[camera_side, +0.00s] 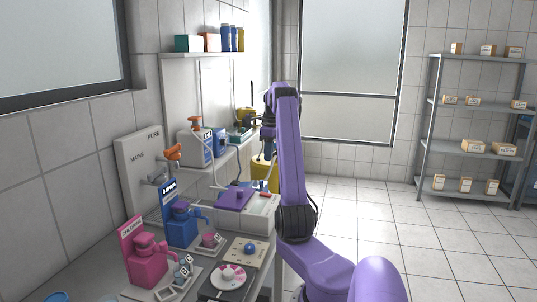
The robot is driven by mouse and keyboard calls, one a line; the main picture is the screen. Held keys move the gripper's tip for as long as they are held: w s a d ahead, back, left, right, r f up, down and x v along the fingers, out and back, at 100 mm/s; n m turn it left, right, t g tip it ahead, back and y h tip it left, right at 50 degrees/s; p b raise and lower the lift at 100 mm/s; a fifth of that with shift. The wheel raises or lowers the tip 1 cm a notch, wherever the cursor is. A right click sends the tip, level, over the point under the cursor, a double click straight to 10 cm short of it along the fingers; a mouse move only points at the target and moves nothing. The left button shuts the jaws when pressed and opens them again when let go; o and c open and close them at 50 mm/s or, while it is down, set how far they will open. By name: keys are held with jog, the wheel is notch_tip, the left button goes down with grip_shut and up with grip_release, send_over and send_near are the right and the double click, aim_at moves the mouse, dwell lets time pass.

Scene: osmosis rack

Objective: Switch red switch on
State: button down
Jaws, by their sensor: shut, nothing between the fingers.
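My gripper (268,131) is at the far end of my raised purple arm, small and dark, beside the back of the bench shelf. It is shut with nothing in it, and the arm partly hides it. A small red piece (265,195), which may be the red switch, shows on a white panel (262,209) at the bench's right edge, below my gripper and well apart from it. It is too small to tell whether it is on or off.
A pink dispenser (148,262) and a blue dispenser (181,227) stand on the bench. A purple pad (235,199) lies near the white panel. Open tiled floor (390,215) lies right of my arm.

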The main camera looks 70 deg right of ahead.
aim_at(262, 193)
jog(key=shift+r, duration=0.1)
dwell(0.3)
jog(key=shift+t, duration=0.5)
jog(key=f, duration=0.4)
jog(key=w+f, duration=0.1)
jog(key=f, duration=0.4)
jog(key=w+f, duration=0.1)
jog(key=f, duration=0.3)
jog(key=shift+f, duration=0.4)
